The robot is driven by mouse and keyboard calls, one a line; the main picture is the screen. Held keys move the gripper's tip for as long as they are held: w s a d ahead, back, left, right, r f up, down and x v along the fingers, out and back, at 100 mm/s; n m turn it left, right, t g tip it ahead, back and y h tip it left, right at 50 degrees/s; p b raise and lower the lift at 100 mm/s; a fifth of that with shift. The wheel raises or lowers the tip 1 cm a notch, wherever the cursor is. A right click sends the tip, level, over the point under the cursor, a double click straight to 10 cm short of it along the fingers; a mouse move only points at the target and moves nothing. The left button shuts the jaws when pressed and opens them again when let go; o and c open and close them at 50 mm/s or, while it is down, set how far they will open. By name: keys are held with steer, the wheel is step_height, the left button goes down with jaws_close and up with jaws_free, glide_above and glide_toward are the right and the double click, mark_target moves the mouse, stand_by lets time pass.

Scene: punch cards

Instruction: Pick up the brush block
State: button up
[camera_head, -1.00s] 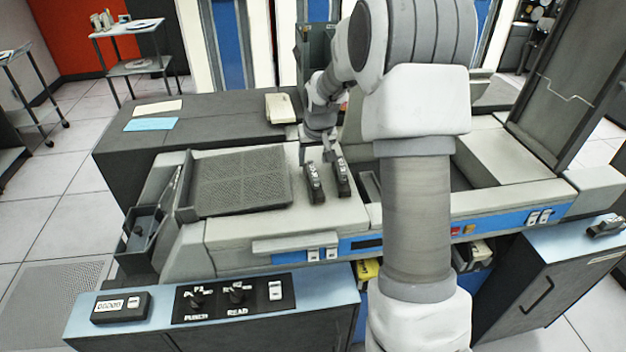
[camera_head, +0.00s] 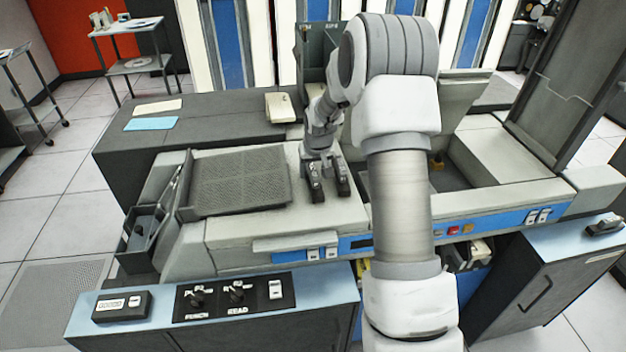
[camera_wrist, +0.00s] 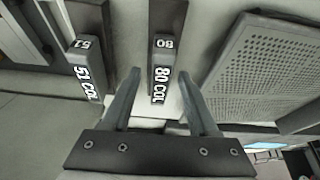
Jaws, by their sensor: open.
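Two small dark blocks stand side by side on the pale machine top. The one marked "80 COL" (camera_wrist: 162,68) lies between the fingertips of my gripper (camera_wrist: 160,74) in the wrist view, with a gap on each side. It is the left block (camera_head: 317,191) in the head view. The one marked "51 COL" (camera_wrist: 85,70) is outside the fingers, to the left in the wrist view and to the right in the head view (camera_head: 343,188). My gripper is open, pointing down at the 80 COL block. Whether the fingertips reach down beside it is hard to tell.
A perforated grey tray (camera_head: 240,180) lies left of the blocks in the head view. A dark recess (camera_head: 447,180) is in the machine to the right. A control box with knobs (camera_head: 235,297) sits on the front ledge. Cards (camera_head: 150,124) lie on the cabinet behind left.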

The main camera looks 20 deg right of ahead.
steer(key=shift+f+b, duration=0.25)
steer(key=shift+b, duration=0.1)
steer(key=shift+c, duration=0.2)
jaws_close()
stand_by(0.4)
